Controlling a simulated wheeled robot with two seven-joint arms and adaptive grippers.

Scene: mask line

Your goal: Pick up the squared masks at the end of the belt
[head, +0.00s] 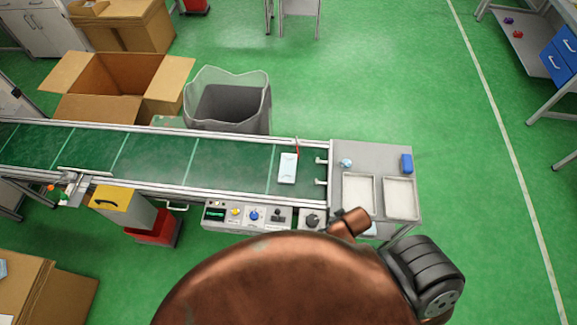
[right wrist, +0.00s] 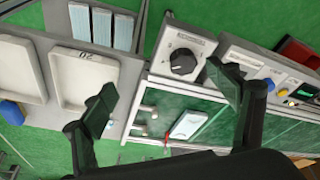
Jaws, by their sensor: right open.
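A white rectangular mask (head: 288,168) lies flat near the right end of the green conveyor belt (head: 160,155). It also shows in the right wrist view (right wrist: 188,125), light blue-white, with a red mark beside it. My right gripper (right wrist: 165,86) is open and empty, its two dark fingers spread above the belt's end; the mask appears between and below them. In the head view my copper-coloured arm hides the right gripper. My left gripper is in neither view.
A grey table at the belt's end holds two white trays (head: 358,190) (head: 400,198) and a blue block (head: 407,163). Several blue-white strips (right wrist: 103,28) lie beside the trays. Control boxes (head: 250,215) line the belt's front. A grey bin (head: 228,106) and open cardboard box (head: 115,85) stand behind.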

